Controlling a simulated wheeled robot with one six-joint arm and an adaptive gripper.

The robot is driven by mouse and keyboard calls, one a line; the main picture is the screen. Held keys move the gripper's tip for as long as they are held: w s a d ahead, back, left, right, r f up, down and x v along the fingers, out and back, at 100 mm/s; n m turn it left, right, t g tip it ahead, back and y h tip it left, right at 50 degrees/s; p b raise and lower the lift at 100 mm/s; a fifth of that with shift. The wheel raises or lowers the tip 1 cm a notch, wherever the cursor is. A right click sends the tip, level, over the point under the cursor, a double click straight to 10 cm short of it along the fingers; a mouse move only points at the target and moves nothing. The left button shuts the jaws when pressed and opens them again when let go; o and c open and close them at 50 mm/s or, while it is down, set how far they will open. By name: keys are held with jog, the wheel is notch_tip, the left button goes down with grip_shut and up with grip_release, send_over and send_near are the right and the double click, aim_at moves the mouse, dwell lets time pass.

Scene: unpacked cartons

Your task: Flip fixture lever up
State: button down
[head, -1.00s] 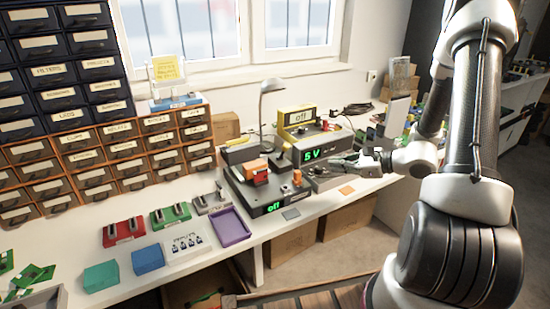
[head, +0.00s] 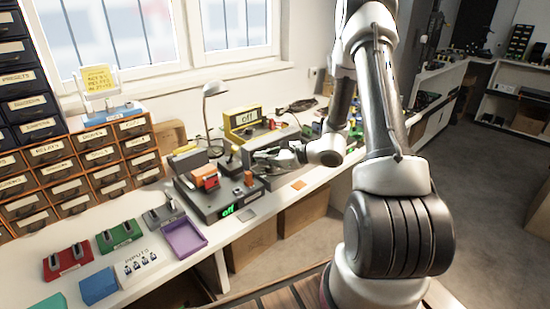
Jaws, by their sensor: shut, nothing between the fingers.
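The test fixture (head: 208,209) is a dark grey box on the white bench, with a green "off" readout on its front. An orange-red block (head: 205,177) sits on its top, with dark parts around it. A small orange post (head: 249,179) stands at its right end. I cannot make out for certain which part is the lever. My gripper (head: 257,157) points left, just above and beyond the fixture's right end. It is shut and empty, and looks apart from the fixture. It covers the front of the unit behind.
A yellow-topped unit (head: 243,118) reading "off" stands behind my gripper, and a thin desk lamp (head: 208,115) rises behind the fixture. A purple tray (head: 185,238), a green holder (head: 118,236) and a red holder (head: 68,262) lie to the left. Label drawers (head: 75,170) line the back left.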

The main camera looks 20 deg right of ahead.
aim_at(232, 155)
jog(key=shift+w+a+r, duration=0.25)
jog(key=shift+w+a, duration=0.6)
jog(key=shift+a, duration=0.25)
jog(key=shift+w+a+r, duration=0.25)
jog(key=shift+w+a, duration=0.55)
jog(key=shift+a, duration=0.25)
jog(key=shift+w+r+g, duration=0.1)
jog(key=shift+r+g, duration=0.15)
jog(key=shift+g, duration=0.05)
